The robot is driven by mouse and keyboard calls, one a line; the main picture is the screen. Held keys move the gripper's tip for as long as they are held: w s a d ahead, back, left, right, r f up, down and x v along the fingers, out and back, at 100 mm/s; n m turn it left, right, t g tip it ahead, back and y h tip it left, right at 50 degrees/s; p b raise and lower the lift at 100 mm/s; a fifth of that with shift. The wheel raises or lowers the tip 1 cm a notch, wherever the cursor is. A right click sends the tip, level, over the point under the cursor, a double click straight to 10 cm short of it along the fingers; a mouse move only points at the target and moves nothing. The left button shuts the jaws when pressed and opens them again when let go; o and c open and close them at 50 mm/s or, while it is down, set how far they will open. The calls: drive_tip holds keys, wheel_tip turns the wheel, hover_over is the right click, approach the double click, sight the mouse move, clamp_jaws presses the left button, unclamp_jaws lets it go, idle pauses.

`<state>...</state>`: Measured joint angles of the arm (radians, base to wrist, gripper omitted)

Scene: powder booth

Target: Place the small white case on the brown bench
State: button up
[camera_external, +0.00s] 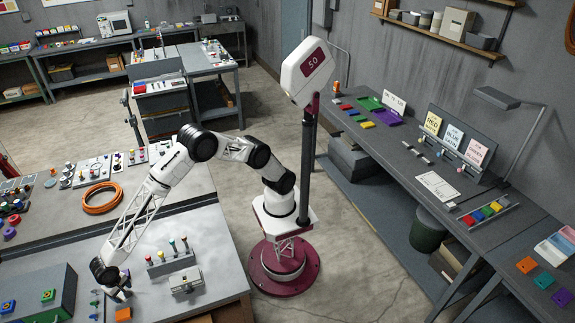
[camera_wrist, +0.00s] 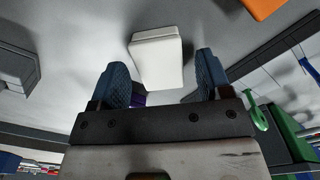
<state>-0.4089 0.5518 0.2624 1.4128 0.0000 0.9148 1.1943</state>
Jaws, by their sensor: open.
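In the wrist view a small white case (camera_wrist: 157,58) lies on a light grey surface, just beyond and between the two blue fingers of my gripper (camera_wrist: 161,66). The fingers are apart, with a gap on each side of the case. In the outside view my gripper (camera_external: 115,290) is low over the front grey table (camera_external: 215,262) at the lower left; I cannot make out the case clearly there. A bench with a brownish top (camera_external: 55,228) stands behind that table.
A grey-white box (camera_external: 186,281) and a rack of colored-tipped pegs (camera_external: 170,260) stand right of my gripper. A dark green-sided box (camera_external: 45,298) is left, and an orange block (camera_external: 123,314) is in front. An orange cable coil (camera_external: 100,198) lies on the brownish bench.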

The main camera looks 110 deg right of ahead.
sight(122, 293)
wheel_tip(122, 293, up, 12)
idle(0.6)
idle(0.8)
drive_tip(key=s+d+r+n+t, duration=0.1)
drive_tip(key=s+d+r+n, duration=0.1)
drive_tip(key=s+d+r, duration=0.9)
drive_tip(key=s+d+r+n, duration=0.2)
drive_tip(key=s+d+r, duration=0.5)
drive_tip(key=s+d, duration=0.7)
drive_tip(key=s+d+f+n, duration=0.1)
drive_tip(key=s+d, duration=0.3)
drive_tip(key=s, duration=0.7)
drive_tip(key=s+d+f+n+t, duration=0.1)
drive_tip(key=s+d, duration=0.4)
drive_tip(key=s, duration=0.7)
drive_tip(key=s+d+f+n, duration=0.2)
drive_tip(key=s+d, duration=0.3)
drive_tip(key=s, duration=0.7)
drive_tip(key=shift+s+d+f+n+t, duration=0.2)
drive_tip(key=shift+s+f+n+t, duration=0.1)
drive_tip(key=shift+f+n, duration=0.15)
